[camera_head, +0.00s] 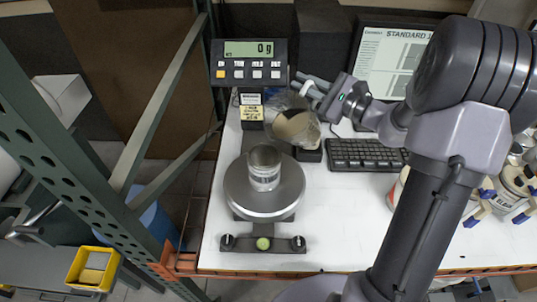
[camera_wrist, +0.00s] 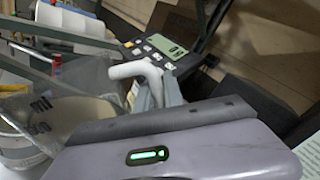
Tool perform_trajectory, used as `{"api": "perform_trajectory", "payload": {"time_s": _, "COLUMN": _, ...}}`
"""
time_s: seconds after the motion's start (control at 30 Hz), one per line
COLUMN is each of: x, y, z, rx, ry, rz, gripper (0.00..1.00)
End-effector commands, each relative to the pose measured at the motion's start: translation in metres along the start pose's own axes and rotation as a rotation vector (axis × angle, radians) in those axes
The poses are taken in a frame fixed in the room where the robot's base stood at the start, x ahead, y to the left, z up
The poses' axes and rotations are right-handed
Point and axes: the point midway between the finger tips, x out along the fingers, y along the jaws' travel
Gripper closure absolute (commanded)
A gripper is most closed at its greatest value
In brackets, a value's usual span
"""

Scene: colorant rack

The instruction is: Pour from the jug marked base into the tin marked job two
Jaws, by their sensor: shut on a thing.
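My gripper (camera_head: 312,86) is shut on the white handle of a clear jug (camera_head: 302,128) with beige content. In the wrist view the handle (camera_wrist: 135,70) sits between my fingers, and the jug (camera_wrist: 62,108) shows part of its "ml" scale. No name on the jug is readable. A small open metal tin (camera_head: 264,168) stands upright on the round pan of a scale (camera_head: 285,200); its label is too small to read. The jug is behind and right of the tin, apart from it in the picture. I cannot tell the jug's exact tilt or height.
The scale display (camera_head: 249,49) reads 0 g. A keyboard (camera_head: 366,154) and a screen (camera_head: 388,62) are at the back right. Tins with blue clamps (camera_head: 508,188) stand at the right edge. Green rack posts (camera_head: 165,105) rise at left. The white bench is clear in front.

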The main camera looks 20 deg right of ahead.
Motion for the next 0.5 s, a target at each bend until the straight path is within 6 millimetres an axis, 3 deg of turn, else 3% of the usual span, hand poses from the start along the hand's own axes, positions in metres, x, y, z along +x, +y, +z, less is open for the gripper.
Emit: {"api": "perform_trajectory", "payload": {"time_s": 0.5, "x": -0.0001, "y": 0.0029, "z": 0.0006, "rx": -0.029, "ry": 0.001, "rz": 0.0, "gripper": 1.0}}
